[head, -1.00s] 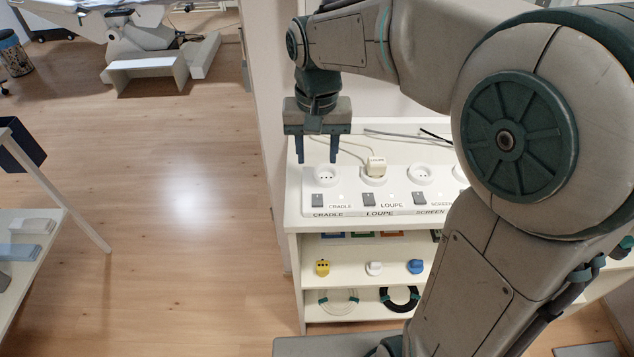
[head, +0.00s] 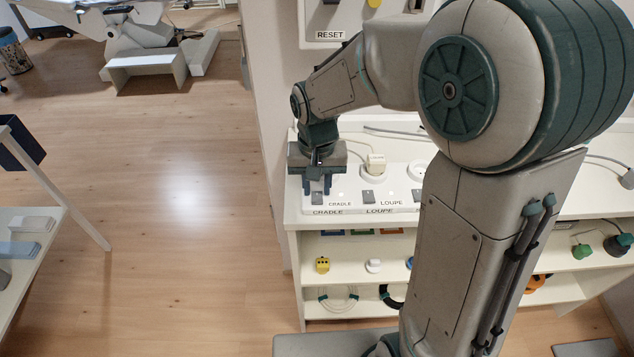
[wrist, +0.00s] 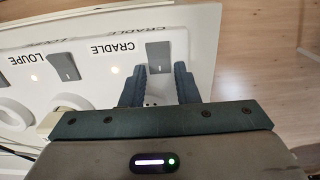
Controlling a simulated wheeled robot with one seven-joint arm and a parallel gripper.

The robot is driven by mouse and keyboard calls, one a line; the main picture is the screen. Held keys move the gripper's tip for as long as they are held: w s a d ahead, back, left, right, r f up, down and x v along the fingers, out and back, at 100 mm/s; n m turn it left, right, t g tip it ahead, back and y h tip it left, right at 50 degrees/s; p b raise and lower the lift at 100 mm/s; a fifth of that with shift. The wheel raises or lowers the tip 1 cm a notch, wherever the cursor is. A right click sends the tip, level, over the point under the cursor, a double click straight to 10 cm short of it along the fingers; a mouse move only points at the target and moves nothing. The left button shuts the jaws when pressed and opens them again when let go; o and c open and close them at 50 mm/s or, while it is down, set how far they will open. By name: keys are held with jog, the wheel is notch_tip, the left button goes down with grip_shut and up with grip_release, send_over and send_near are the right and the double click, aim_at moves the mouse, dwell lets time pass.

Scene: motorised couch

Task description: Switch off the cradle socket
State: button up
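The white socket strip (head: 395,185) lies on a shelf unit's top. Its grey cradle switch (head: 317,199), next to the CRADLE label, is at the strip's left end. In the wrist view the cradle switch (wrist: 158,56) lies just beyond my fingertips. My gripper (head: 317,188) points down over the cradle position; its fingers (wrist: 160,78) are apart with nothing held between them. The gripper mostly hides the cradle socket. Whether the fingertips touch the strip, I cannot tell.
A cream plug (head: 376,163) sits in the loupe socket, just right of my gripper. The loupe switch (head: 368,197) is beside the cradle switch. A panel marked RESET (head: 330,35) is on the wall above. Open floor (head: 180,220) lies left.

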grip_shut()
jog(key=shift+f+b, duration=0.1)
jog(key=shift+b, duration=0.3)
jog(key=shift+s+f+t+b, duration=0.1)
jog(key=shift+s+t+b, duration=0.1)
jog(key=shift+t+b, duration=0.75)
jog(key=t+b, duration=0.1)
jog(key=b, duration=0.2)
jog(key=shift+s, duration=0.2)
jog(key=shift+s+r+t+b, duration=0.1)
jog(key=shift+r+t+b, duration=0.3)
jog(key=shift+b, duration=0.6)
jog(key=o, duration=0.5)
grip_release()
